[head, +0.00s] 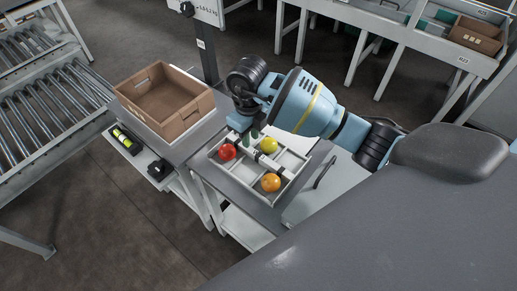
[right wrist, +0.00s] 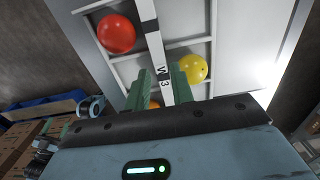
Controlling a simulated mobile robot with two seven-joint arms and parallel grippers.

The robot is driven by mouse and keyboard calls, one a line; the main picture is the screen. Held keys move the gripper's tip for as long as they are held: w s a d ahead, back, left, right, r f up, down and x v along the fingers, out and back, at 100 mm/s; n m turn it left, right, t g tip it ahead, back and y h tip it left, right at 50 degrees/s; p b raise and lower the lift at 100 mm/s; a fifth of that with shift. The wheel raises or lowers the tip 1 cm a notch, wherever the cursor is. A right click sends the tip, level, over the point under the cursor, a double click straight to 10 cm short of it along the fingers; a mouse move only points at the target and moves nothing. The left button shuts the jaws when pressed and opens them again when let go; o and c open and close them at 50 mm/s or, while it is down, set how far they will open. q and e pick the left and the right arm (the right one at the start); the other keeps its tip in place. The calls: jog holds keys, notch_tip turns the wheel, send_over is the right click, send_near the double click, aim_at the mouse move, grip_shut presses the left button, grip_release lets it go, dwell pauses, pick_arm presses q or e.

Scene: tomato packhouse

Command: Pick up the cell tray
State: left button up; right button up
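The cell tray (head: 222,166) is a pale, divided tray on a grey table in the head view, with a red, a yellow and an orange tomato in its cells. A white-and-black handle bar (head: 266,160) crosses over it. In the right wrist view the bar (right wrist: 151,35) is marked "W 3". My right gripper (head: 250,137) is over the tray's far part, fingers pointing down. Its green fingers (right wrist: 161,82) are apart, one on each side of the bar as seen from the wrist; no contact shows clearly. My left gripper is not in view.
A brown open box (head: 168,105) stands left of the tray. Roller conveyors (head: 50,105) are at the far left. A bench with another box (head: 475,35) is at the back right. Dark floor lies between.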

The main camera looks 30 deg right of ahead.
aim_at(253, 151)
jog(key=f, duration=0.2)
jog(key=s+f, duration=0.1)
jog(key=f, duration=0.1)
jog(key=shift+f, duration=0.55)
jog(key=shift+d+f, duration=0.1)
jog(key=shift+f, duration=0.15)
dwell(0.4)
grip_shut()
